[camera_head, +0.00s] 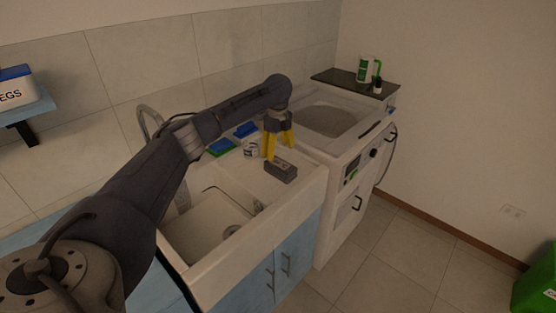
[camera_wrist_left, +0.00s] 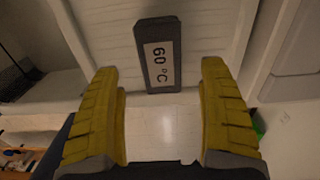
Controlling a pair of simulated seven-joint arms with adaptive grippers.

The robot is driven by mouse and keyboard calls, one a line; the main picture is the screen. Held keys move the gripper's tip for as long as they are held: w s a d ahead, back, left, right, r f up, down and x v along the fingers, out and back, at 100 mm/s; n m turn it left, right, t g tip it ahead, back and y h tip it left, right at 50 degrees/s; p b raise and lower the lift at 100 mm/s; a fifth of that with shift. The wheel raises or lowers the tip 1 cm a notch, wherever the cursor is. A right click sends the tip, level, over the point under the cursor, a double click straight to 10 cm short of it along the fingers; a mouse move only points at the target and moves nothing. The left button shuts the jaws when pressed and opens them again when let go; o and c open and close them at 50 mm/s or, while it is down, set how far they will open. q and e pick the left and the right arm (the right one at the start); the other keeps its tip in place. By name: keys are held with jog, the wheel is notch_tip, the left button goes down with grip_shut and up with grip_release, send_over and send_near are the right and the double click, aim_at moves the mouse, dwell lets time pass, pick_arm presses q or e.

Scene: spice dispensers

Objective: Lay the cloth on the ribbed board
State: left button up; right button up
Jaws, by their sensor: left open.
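My left gripper (camera_head: 280,153) is open, pointing down over the right part of the sink unit. In the left wrist view its two yellow fingers (camera_wrist_left: 159,70) are apart, with nothing held between them. A dark grey block (camera_head: 281,170) labelled "60 °C" is just below and in front of the fingertips. It also shows in the left wrist view (camera_wrist_left: 157,28), beyond the fingertips. The pale ribbed surface (camera_wrist_left: 105,32) around it appears to be the ribbed board. I cannot pick out a cloth for certain. My right gripper is not in view.
The sink basin (camera_head: 208,222) lies left of the block. A blue-green item (camera_head: 221,147), a small white container (camera_head: 250,149) and a blue item (camera_head: 246,130) stand behind. A white appliance (camera_head: 336,220) stands right, with a green-and-white container (camera_head: 364,69) on a dark shelf (camera_head: 345,80).

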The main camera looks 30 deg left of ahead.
aim_at(278, 162)
pick_arm(q)
jog(key=shift+r, duration=2.7)
